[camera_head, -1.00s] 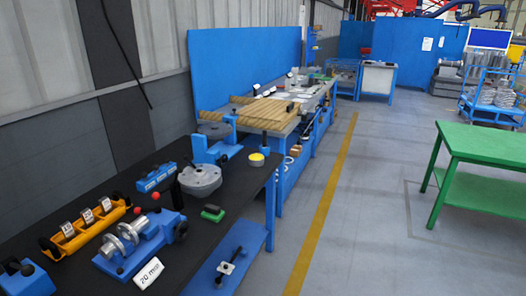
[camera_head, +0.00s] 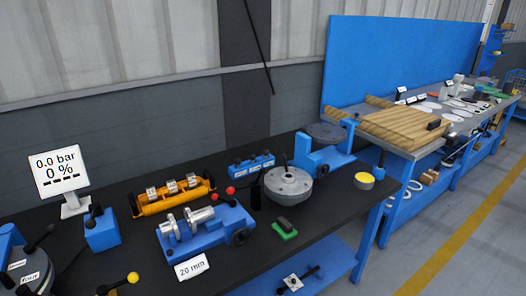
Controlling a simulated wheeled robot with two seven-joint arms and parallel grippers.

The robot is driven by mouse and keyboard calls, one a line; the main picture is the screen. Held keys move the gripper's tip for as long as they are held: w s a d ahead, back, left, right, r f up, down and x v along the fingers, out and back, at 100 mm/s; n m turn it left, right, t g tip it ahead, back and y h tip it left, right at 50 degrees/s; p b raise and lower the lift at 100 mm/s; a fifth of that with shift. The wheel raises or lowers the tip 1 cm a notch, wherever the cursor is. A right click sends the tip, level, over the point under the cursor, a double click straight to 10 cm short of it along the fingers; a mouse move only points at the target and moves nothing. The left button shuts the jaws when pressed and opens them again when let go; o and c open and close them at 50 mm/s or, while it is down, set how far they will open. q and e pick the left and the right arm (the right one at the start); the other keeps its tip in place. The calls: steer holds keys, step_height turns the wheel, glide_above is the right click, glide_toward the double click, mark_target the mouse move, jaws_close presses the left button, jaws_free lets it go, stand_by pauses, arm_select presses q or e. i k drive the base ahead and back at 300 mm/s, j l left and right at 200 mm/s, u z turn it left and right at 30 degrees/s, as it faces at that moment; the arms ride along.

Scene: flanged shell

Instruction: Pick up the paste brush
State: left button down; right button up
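I cannot make out a paste brush for certain. A tin with a yellow top (camera_head: 364,181) stands near the right end of the black bench (camera_head: 330,215). A small green block with a dark top (camera_head: 285,229) lies near the bench's front edge. A dark upright piece (camera_head: 256,194) stands beside the round grey flanged part (camera_head: 288,185); its kind is unclear. Neither of my grippers is in view.
A blue fixture with metal cylinders (camera_head: 205,232), an orange rack (camera_head: 172,195), a blue rack (camera_head: 251,164) and a display reading 0.0 bar (camera_head: 60,175) crowd the bench. A wooden slatted board (camera_head: 405,128) lies on the grey table beyond. The floor at right is clear.

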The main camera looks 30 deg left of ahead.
mark_target(384, 151)
steer(key=u, duration=3.25)
steer(key=z, duration=3.25)
steer(key=u, duration=0.45)
steer(key=i+l+u, duration=0.2)
steer(key=u, duration=0.15)
steer(key=i+l+u, duration=0.15)
steer(key=l+u, duration=0.2)
steer(key=i+l+u, duration=0.1)
steer(key=l+u, duration=0.25)
steer(key=l, duration=0.1)
